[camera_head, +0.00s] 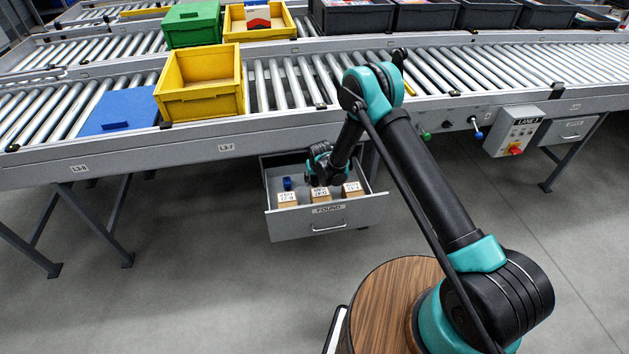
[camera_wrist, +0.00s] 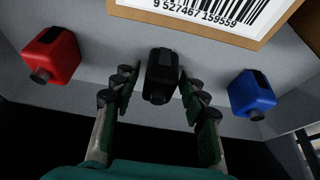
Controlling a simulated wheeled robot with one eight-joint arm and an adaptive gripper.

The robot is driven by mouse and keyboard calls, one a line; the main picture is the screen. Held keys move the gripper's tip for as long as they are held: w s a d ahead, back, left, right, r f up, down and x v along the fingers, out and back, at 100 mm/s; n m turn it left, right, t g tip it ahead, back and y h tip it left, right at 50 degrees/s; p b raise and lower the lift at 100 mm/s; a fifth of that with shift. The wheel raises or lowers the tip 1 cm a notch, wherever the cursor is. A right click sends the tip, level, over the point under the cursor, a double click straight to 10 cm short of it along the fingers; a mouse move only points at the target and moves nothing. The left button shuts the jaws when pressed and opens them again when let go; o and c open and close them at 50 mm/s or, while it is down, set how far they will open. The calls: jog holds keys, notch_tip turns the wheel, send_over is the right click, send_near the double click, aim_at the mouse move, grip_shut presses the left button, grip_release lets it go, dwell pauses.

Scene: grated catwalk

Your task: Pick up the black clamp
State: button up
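In the wrist view, the black clamp (camera_wrist: 161,76), a small blocky piece with a short round nub, lies between the two fingers of my gripper (camera_wrist: 158,88). The fingers are spread, with a narrow gap visible on each side of it, so my gripper is open. In the head view my gripper (camera_head: 318,177) reaches down into the open drawer (camera_head: 300,222) labelled FOUND. The black clamp cannot be made out there, as my arm and gripper cover that part.
A similar red piece (camera_wrist: 51,55) lies left of my gripper and a blue one (camera_wrist: 252,93) right. A barcoded box (camera_wrist: 190,28) is close by. Several small boxes (camera_head: 352,190) stand along the drawer front. The roller conveyor (camera_head: 290,88) runs above the drawer.

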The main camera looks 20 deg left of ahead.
grip_shut()
